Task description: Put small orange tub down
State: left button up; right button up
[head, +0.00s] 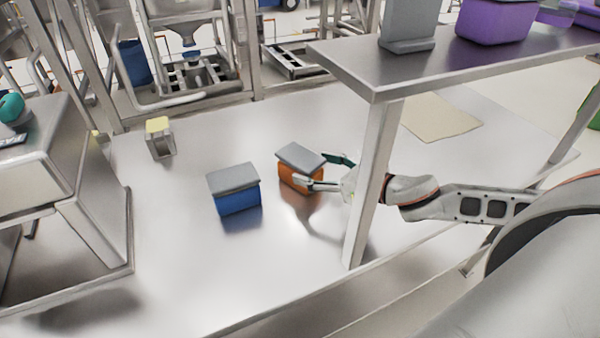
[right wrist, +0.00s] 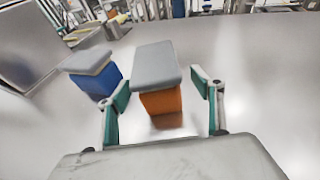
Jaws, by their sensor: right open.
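The small orange tub (head: 300,175) with a grey lid stands upright on the metal table, right of a blue tub. In the right wrist view the orange tub (right wrist: 160,101) is between and a little beyond my right fingertips, with a gap at each side. My right gripper (head: 328,174) is open, its fingers reaching toward the tub from the right in the head view. It also shows in the right wrist view (right wrist: 166,92). Whether the fingers overlap the tub's sides in depth is hard to tell. My left gripper is not in view.
The blue tub (head: 238,201) with a grey lid stands close at left. A table leg (head: 372,190) and raised shelf (head: 370,78) are beside my right arm. A small container with a yellow top (head: 159,137) stands farther back. The table's front left is clear.

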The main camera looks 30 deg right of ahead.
aim_at(285, 171)
jog(key=shift+x, duration=2.6)
jog(key=shift+s+a+f, duration=0.1)
jog(key=shift+a+f, duration=0.05)
jog(key=shift+a, duration=0.05)
